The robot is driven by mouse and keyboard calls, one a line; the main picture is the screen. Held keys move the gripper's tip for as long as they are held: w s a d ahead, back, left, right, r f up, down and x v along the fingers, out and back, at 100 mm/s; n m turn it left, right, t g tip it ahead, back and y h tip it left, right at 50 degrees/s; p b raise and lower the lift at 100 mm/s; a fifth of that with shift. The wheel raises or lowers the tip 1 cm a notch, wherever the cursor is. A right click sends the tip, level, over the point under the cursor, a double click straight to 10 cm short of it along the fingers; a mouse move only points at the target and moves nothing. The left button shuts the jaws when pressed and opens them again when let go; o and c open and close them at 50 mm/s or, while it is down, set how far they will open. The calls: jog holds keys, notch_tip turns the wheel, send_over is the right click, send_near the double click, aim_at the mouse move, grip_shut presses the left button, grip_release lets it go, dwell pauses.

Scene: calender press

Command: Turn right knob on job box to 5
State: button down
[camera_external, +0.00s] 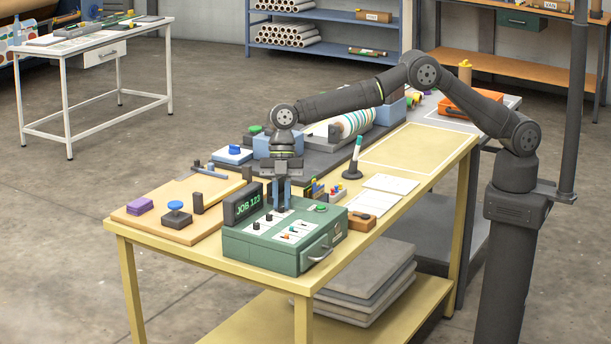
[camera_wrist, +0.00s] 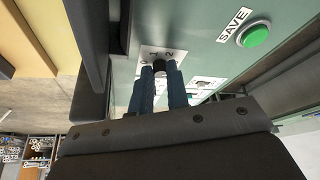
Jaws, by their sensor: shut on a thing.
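The green job box (camera_external: 265,252) stands at the front of the yellow table, with a "JOB 123" display (camera_external: 248,207) on its top. Its top has a white panel with a row of black knobs (camera_external: 256,226). My gripper (camera_external: 280,207) points straight down at the far end of that row. In the wrist view my gripper's blue fingers (camera_wrist: 163,80) are shut on a dark knob (camera_wrist: 160,66), one on each side.
A green SAVE button (camera_wrist: 254,36) sits near the knob; it also shows in the external view (camera_external: 321,208). A second white panel with small coloured controls (camera_external: 292,232) lies nearer the front. A wooden block (camera_external: 361,222) and a pen stand (camera_external: 352,172) are to the right.

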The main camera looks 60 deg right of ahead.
jog(key=m, duration=0.2)
jog(key=m+t, duration=0.1)
jog(key=m, duration=0.1)
jog(key=m+t, duration=0.1)
jog(key=m, duration=0.1)
jog(key=shift+s, duration=0.4)
jog(key=m+t, duration=0.1)
jog(key=m, duration=0.1)
jog(key=m+t, duration=0.1)
jog(key=m, duration=0.3)
jog(key=shift+s+a+m+t, duration=0.1)
jog(key=shift+s+m+t, duration=0.2)
jog(key=shift+m+t, duration=0.1)
jog(key=m, duration=0.2)
jog(key=m+t+h, duration=0.1)
jog(key=m, duration=0.1)
jog(key=shift+s+a+h, duration=0.15)
jog(key=shift+h, duration=0.15)
jog(key=shift+a+m+t+h, duration=0.1)
jog(key=shift+m+t+h, duration=0.2)
jog(key=shift+m, duration=0.85)
jog(key=shift+a+m+t+h, duration=0.1)
jog(key=shift+m+h, duration=0.3)
jog(key=shift+m, duration=0.75)
jog(key=c, duration=1.4)
grip_release()
